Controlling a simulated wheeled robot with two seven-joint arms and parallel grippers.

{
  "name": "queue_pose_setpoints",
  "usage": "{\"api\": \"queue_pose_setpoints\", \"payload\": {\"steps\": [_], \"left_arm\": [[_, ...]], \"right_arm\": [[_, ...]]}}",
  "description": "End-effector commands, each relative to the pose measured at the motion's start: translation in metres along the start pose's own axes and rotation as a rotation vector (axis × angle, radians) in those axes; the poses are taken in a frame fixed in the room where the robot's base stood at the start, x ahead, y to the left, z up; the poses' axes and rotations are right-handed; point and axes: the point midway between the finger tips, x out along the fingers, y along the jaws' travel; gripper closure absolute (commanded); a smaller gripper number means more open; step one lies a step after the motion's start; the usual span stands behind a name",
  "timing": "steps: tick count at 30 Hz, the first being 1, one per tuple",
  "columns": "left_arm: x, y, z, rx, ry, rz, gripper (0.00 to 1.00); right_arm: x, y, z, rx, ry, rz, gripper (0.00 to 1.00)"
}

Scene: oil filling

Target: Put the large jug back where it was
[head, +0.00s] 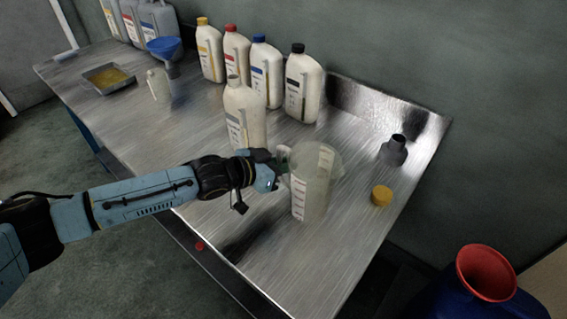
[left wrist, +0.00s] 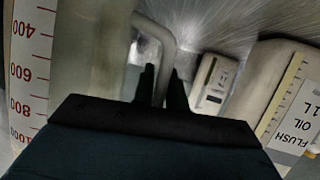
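The large jug (head: 318,183), translucent with red scale marks, is upright at the front right of the metal bench. I cannot tell whether its base touches the bench. My left gripper (head: 281,162) reaches it from the left, on the handle side. In the left wrist view the jug's wall (left wrist: 95,60) fills the left, and its handle (left wrist: 165,38) runs down between the two dark fingers (left wrist: 162,85). The fingers are close together and appear shut on the handle. The gripper hides part of the handle. My right gripper is not in view.
A flush oil bottle (head: 244,118) stands just behind my left gripper. Several capped bottles (head: 302,88) line the wall. A small jug (head: 158,85), a blue funnel (head: 165,47) and a tray (head: 108,79) are farther left.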

Motion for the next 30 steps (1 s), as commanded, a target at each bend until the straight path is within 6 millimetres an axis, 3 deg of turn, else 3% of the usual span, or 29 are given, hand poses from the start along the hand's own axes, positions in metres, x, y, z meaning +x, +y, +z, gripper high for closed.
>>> {"api": "queue_pose_setpoints", "payload": {"steps": [4, 14, 20, 30], "left_arm": [[0.0, 0.0, 0.0, 0.0, 0.0, 0.0, 0.67], [-0.002, 0.0, -0.003, 0.001, 0.0, 0.0, 0.67], [-0.031, 0.0, -0.003, -0.001, -0.002, -0.001, 0.67], [-0.101, -0.001, -0.003, 0.0, -0.002, -0.002, 0.67]], "right_arm": [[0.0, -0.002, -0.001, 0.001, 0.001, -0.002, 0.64], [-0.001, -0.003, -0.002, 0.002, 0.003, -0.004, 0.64], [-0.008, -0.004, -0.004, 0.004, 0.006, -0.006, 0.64], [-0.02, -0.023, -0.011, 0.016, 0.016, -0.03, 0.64]]}}
